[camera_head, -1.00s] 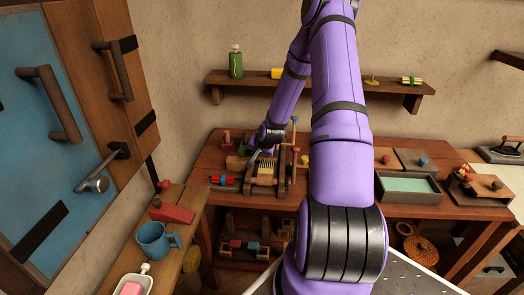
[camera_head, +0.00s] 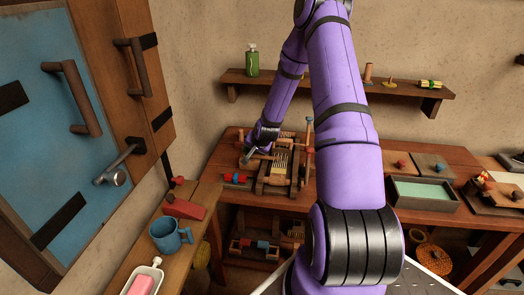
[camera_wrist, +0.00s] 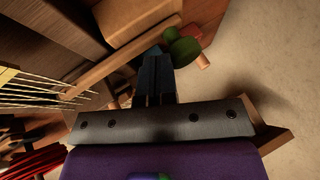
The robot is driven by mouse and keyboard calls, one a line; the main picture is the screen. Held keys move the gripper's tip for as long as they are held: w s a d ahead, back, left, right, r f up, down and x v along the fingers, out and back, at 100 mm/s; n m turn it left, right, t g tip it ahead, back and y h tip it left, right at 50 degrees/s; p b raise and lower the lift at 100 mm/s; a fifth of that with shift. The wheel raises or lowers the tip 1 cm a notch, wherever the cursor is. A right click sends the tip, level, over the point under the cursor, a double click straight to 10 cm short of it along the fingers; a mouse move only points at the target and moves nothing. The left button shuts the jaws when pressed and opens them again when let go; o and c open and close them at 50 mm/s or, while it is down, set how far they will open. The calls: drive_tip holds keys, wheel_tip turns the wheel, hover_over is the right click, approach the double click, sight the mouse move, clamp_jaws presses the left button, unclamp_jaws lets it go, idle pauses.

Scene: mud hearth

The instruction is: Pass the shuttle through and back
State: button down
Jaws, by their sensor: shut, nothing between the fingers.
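The small wooden loom (camera_head: 277,180) stands on the back table, with pale warp threads strung across its frame. The wrist view shows its threads (camera_wrist: 38,90) at the left. A red-wound piece (camera_head: 235,178), which may be the shuttle, lies left of the loom; red strands show at the lower left of the wrist view (camera_wrist: 32,162). My gripper (camera_head: 249,160) is at the loom's left side, above the table. Its dark fingers (camera_wrist: 154,72) are together and empty, close to a wooden bar (camera_wrist: 120,60). Whether they touch it, I cannot tell.
A green rounded object (camera_wrist: 184,49) is beyond my fingers. A tray with a pale green inside (camera_head: 424,206) sits to the right. A blue mug (camera_head: 168,238) and red wedge (camera_head: 184,207) stand on the left bench. A shelf (camera_head: 340,88) runs along the wall above.

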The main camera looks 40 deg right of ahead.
drive_tip(key=w+a, duration=0.1)
drive_tip(key=w, duration=0.1)
drive_tip(key=w+a, duration=0.2)
drive_tip(key=shift+w+a, duration=0.2)
drive_tip(key=shift+a, duration=0.05)
